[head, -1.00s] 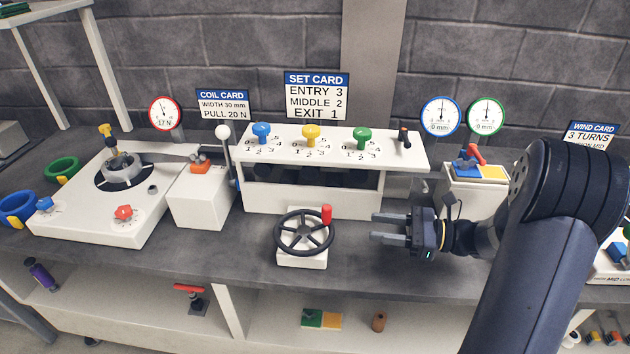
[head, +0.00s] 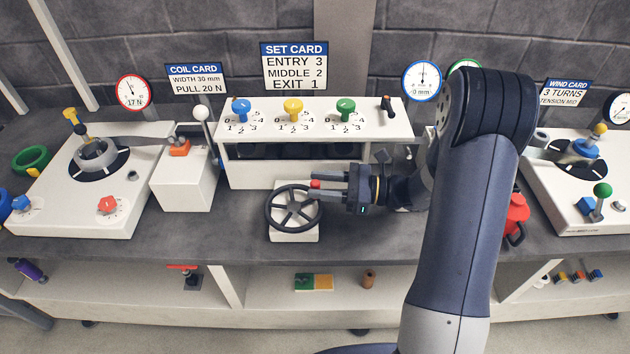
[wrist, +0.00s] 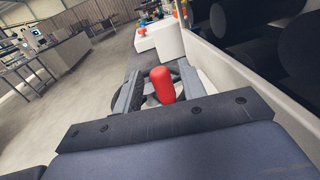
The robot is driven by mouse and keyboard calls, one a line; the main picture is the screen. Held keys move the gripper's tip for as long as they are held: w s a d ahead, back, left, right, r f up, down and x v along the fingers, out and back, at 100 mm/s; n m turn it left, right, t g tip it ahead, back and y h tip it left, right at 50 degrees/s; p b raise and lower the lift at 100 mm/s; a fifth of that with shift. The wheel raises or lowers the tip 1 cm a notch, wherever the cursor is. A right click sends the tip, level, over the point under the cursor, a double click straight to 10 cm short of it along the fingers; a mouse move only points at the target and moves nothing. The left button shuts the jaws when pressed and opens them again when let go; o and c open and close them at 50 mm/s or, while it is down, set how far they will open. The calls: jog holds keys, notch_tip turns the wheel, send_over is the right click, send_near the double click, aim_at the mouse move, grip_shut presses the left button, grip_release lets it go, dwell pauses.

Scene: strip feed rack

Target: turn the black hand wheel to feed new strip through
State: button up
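The black hand wheel (head: 292,209) sits on a white block in front of the roller housing, on the bench. Its red knob (head: 315,184) is at the upper right of the rim. My gripper (head: 317,188) reaches in from the right, its fingers at the knob. In the wrist view the red knob (wrist: 161,84) stands between the two fingers (wrist: 152,98), with a gap visible on at least one side, so the gripper looks open around it. The wheel's rim and spokes (wrist: 153,75) show behind the knob. The strip inside the housing is hard to make out.
The white roller housing (head: 262,176) with blue, yellow and green knobs stands right behind the wheel. A white block with a lever (head: 183,185) is to the left. A red pot-like thing (head: 516,215) is partly behind my arm. The bench front (head: 190,238) is clear.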

jog(key=shift+w+a, duration=0.15)
jog(key=shift+a, duration=0.7)
grip_shut()
